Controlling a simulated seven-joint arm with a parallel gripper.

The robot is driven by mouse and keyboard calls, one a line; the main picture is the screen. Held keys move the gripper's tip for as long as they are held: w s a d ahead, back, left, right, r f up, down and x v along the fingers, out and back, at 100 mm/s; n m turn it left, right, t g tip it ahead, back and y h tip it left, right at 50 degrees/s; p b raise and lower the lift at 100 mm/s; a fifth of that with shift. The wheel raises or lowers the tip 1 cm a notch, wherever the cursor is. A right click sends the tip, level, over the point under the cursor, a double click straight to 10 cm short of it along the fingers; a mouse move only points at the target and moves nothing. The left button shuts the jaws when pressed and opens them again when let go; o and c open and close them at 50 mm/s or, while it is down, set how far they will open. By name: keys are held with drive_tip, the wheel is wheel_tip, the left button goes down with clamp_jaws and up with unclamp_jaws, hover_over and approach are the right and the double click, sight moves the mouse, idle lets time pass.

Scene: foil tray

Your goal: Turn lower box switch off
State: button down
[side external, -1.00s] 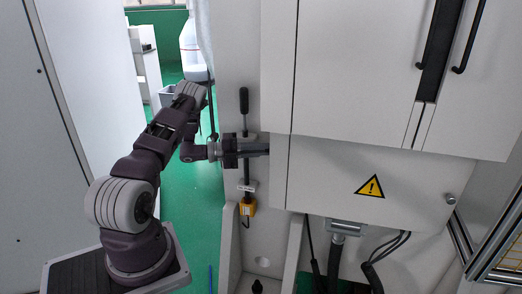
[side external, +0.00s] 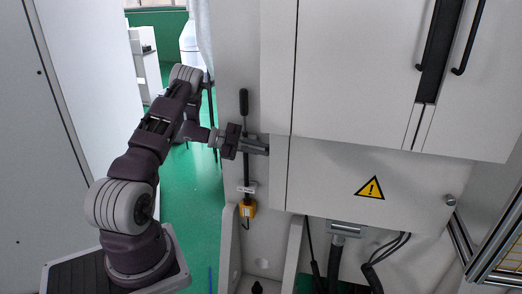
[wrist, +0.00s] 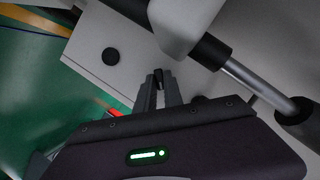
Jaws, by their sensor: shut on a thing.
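The white lower box with a yellow warning triangle (side external: 330,185) stands right of my gripper (side external: 266,149) in the side view. My gripper points right and slightly down, its fingertips at the box's left side. In the wrist view my gripper (wrist: 159,88) has its two grey fingers close together on a small black switch knob (wrist: 158,76). The fingers cover part of the knob, and its exact setting cannot be told. In the side view the knob is hidden by the gripper.
A second round black knob (wrist: 110,56) sits apart on the pale panel in the wrist view. Upper doors with black handles (side external: 440,50) are at the right. Green floor lies open at left.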

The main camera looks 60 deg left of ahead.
drive_tip(key=shift+n, duration=0.4)
drive_tip(key=shift+r+g, duration=0.1)
drive_tip(key=shift+g, duration=0.2)
drive_tip(key=c, duration=1.5)
unclamp_jaws()
drive_tip(key=shift+o, duration=0.2)
